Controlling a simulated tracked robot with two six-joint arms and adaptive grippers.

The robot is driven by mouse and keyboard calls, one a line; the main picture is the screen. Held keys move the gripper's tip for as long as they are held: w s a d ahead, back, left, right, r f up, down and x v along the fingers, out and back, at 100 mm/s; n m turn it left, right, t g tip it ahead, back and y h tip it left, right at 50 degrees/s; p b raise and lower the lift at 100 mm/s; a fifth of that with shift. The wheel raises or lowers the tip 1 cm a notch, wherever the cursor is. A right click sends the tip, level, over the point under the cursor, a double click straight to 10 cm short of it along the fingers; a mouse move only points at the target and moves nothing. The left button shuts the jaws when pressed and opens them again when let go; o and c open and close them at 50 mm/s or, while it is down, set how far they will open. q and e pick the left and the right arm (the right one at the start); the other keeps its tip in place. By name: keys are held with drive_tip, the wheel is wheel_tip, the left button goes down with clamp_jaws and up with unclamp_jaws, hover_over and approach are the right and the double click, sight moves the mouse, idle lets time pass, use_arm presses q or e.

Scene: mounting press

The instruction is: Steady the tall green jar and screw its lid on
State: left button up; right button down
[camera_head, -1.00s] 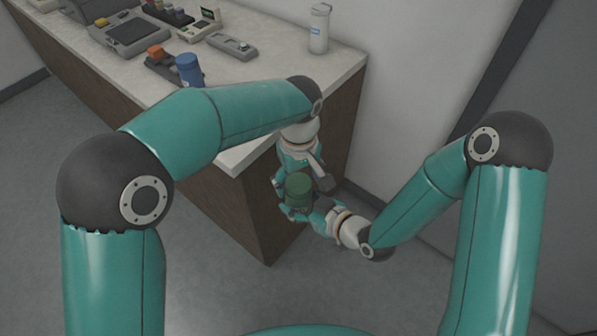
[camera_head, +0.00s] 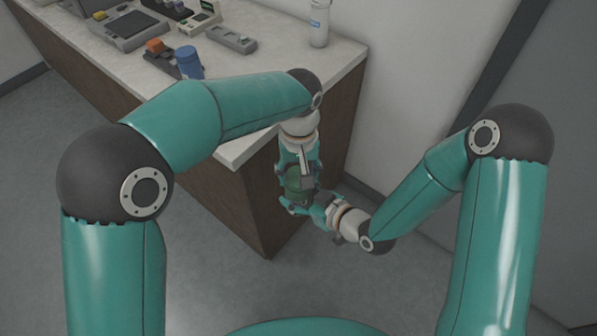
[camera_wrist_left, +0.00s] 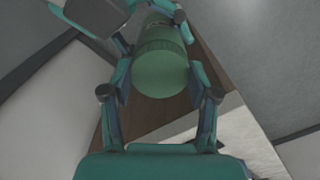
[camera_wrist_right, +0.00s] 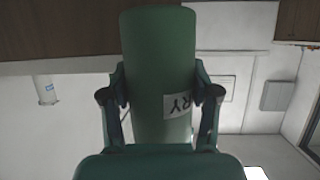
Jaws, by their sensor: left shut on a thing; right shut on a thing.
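The tall green jar (camera_head: 298,186) is held in the air beside the counter's front corner, between my two grippers. My left gripper (camera_head: 299,180) is shut on its green lid (camera_wrist_left: 160,72), one finger on each side in the left wrist view. The lid sits at the jar's end; how far it is threaded I cannot tell. My right gripper (camera_head: 308,206) is shut on the jar's body (camera_wrist_right: 160,45). In the right wrist view, a white label with the letters "RY" shows on the jar. In the head view the left fingers partly hide the jar.
The counter (camera_head: 262,93) is left of the grippers, its corner close to my left wrist. On it are a white bottle (camera_head: 320,24), a blue cup-like container (camera_head: 189,62), a grey device (camera_head: 231,39) and other equipment. The floor (camera_head: 215,290) in front is clear.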

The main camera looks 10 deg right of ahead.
use_arm(q)
drive_tip(key=m, duration=0.6)
drive_tip(key=shift+m, duration=0.3)
drive_tip(key=m, duration=0.7)
drive_tip(key=shift+w, duration=0.1)
drive_tip(key=o, duration=1.4)
drive_tip(key=shift+c, duration=0.2)
wheel_tip(320, 180, up, 12)
drive_tip(key=shift+f, duration=0.15)
